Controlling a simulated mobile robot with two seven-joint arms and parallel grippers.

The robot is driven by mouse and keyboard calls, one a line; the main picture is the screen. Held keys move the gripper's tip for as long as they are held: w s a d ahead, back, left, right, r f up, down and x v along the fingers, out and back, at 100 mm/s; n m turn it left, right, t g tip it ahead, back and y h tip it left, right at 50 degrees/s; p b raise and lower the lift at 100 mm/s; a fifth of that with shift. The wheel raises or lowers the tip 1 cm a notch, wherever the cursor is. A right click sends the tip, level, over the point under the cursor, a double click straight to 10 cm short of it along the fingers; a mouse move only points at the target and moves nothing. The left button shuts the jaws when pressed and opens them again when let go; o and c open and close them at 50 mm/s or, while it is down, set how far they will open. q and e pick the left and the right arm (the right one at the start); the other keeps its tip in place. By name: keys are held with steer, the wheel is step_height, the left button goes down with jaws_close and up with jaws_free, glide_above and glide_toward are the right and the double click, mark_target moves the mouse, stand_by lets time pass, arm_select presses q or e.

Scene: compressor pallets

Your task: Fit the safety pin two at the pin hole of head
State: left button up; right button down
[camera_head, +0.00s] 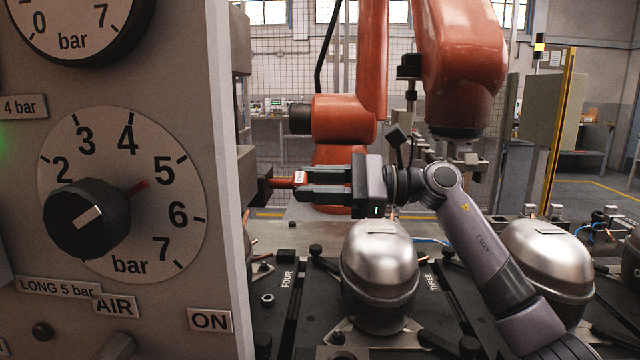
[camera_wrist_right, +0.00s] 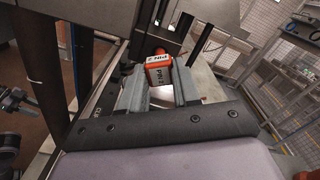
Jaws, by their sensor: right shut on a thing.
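Safety pin two (camera_head: 284,182) is red, with a white label on its grip; it points left in the head view. The wrist view shows its orange-red grip (camera_wrist_right: 158,74) with a label reading PIN 2. My right gripper (camera_head: 303,184) is shut on the grip. The pin's left end meets or overlaps a dark block (camera_head: 259,187) beside the gauge panel, seemingly part of the head. I cannot tell how far it is inserted, and the hole itself is hidden. The wrist view shows a grey upright part (camera_wrist_right: 172,14) just beyond the pin.
A large gauge panel (camera_head: 222,130) with dials fills the left side. Silver compressors (camera_head: 380,268) (camera_head: 548,255) stand below on a dark pallet table marked FOUR and THREE. An orange robot arm (camera_head: 455,70) hangs behind my right arm.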

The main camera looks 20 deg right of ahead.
steer(key=shift+x, duration=1.7)
steer(key=c, duration=0.7)
jaws_free()
steer(key=shift+c, duration=0.2)
steer(key=v, duration=0.7)
steer(key=shift+d+b, duration=0.1)
steer(key=shift+b, duration=0.3)
steer(key=shift+s, duration=0.15)
